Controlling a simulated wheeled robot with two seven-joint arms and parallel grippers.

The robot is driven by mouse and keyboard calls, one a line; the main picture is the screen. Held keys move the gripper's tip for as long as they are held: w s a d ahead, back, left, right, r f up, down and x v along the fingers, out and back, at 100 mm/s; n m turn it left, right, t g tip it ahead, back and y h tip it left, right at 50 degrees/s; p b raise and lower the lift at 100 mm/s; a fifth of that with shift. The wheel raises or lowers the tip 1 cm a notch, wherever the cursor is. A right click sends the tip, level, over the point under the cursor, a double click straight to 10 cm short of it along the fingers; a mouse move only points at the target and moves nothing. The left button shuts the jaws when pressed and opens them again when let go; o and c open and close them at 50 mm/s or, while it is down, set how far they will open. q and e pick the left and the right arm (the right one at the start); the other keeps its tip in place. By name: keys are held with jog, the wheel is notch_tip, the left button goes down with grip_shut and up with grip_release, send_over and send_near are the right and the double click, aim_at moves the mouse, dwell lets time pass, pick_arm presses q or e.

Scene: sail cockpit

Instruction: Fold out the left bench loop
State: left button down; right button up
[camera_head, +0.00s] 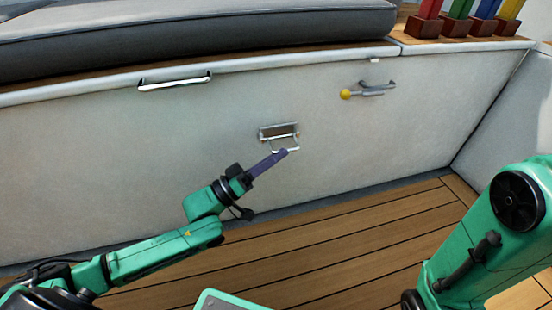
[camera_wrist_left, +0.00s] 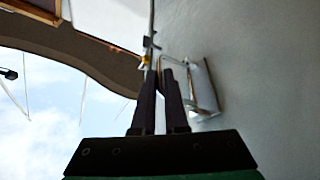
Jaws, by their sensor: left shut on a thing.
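The left bench loop is a thin metal loop (camera_head: 285,150) on a small recessed metal plate (camera_head: 278,130) in the middle of the pale bench front. It stands out from its plate toward my left gripper. My left gripper (camera_head: 284,153) reaches it from the lower left, its dark fingers shut on the loop's outer bar. In the left wrist view the fingers (camera_wrist_left: 161,72) are close together, with the loop's plate (camera_wrist_left: 207,85) just to their right. The fingers hide part of the bar. My right gripper is outside the views; only a green link of that arm shows at the right.
A long metal handle (camera_head: 174,84) is on the bench front at the upper left. A latch with a yellow knob (camera_head: 346,94) is at the upper right. A dark grey cushion (camera_head: 200,42) lies on the bench. The slatted wooden floor (camera_head: 330,245) in front is clear.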

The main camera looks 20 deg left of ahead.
pick_arm(q)
jog(key=shift+m, duration=0.3)
jog(key=c, duration=1.2)
grip_release()
jog(key=shift+c, duration=0.2)
jog(key=p+v, duration=0.5)
jog(key=v, duration=0.9)
jog(key=shift+a+f+p, duration=0.25)
jog(key=shift+p, duration=0.05)
jog(key=shift+s, duration=0.1)
